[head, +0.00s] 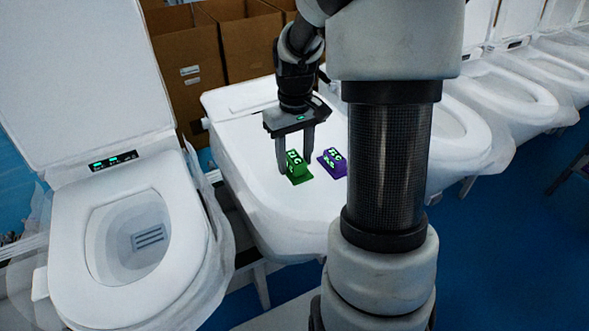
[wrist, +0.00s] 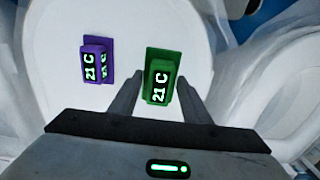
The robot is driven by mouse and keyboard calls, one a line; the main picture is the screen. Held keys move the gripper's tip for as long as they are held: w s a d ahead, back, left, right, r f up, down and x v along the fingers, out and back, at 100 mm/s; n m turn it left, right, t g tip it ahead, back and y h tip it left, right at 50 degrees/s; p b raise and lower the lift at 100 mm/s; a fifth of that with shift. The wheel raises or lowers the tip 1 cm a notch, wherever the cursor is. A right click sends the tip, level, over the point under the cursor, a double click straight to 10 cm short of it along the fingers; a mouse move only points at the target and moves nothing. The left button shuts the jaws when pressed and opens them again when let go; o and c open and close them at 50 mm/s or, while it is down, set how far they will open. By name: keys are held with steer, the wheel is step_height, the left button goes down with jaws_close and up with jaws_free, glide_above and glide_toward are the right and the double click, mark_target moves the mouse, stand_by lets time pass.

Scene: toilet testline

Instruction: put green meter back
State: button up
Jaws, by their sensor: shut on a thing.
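The green meter (head: 297,165) is a small block on a flat green base, with a lit "21 C" reading in the wrist view (wrist: 160,82). It is at the closed white lid of the second toilet. My gripper (head: 296,170) points down from above, with one finger on each side of the meter, and is shut on it. Whether its base touches the lid is hard to tell. The purple meter (head: 332,162) sits on the same lid, just right of the green one in the head view and left of it in the wrist view (wrist: 96,62).
The white lid (head: 262,190) is bare around the meters. An open toilet (head: 130,240) stands at left. Cardboard boxes (head: 187,75) are behind. More toilets (head: 510,95) line up at right over a blue floor (head: 500,260). My arm hides part of the lid.

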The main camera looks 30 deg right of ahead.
mark_target(295, 171)
steer(key=shift+f, duration=1.95)
steer(key=shift+f, duration=0.15)
steer(key=o, duration=1.2)
steer(key=shift+o, duration=0.2)
step_height(295, 171, up, 12)
steer(key=shift+r, duration=0.15)
